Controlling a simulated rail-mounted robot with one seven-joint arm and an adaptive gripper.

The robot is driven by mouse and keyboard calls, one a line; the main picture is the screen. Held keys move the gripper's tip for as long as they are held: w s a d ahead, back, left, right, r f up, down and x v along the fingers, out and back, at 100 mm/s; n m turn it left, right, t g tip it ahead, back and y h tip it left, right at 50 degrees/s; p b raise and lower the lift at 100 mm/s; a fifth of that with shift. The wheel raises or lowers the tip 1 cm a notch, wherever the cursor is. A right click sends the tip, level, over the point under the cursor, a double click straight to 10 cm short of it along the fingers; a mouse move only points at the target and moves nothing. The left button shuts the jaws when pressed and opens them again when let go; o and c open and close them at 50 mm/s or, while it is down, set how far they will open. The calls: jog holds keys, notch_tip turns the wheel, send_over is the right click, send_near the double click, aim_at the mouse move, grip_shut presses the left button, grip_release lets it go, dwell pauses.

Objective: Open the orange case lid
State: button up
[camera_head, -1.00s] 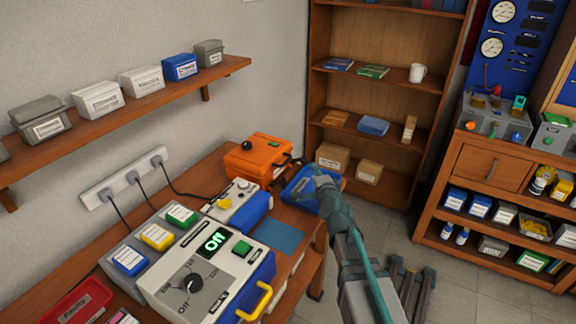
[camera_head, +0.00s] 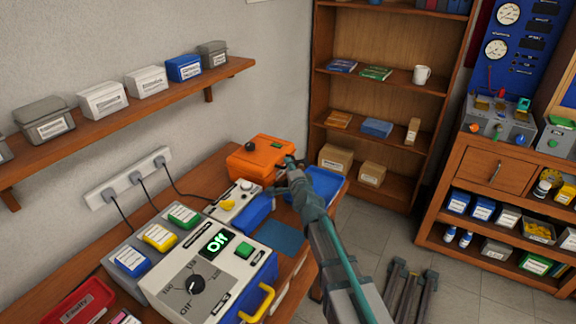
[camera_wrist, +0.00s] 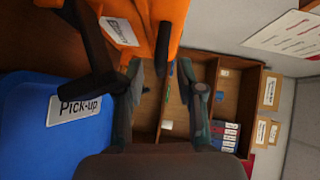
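The orange case (camera_head: 262,155) sits at the far end of the workbench, and its lid looks closed. A black knob (camera_head: 250,145) is on its top. In the wrist view the case (camera_wrist: 172,12) fills the top, with a white label and black handle or latch parts (camera_wrist: 92,50) on its front. My gripper (camera_head: 289,163) is at the case's right front side. Whether a finger touches the case cannot be told.
A blue "Pick-up" tray (camera_wrist: 25,115) lies right beside the case; it also shows in the head view (camera_head: 326,184). A white-and-blue device (camera_head: 236,204) stands in front of the case. A wooden shelf unit (camera_head: 385,95) is behind.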

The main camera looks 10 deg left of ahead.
jog(key=shift+x, duration=1.3)
grip_shut()
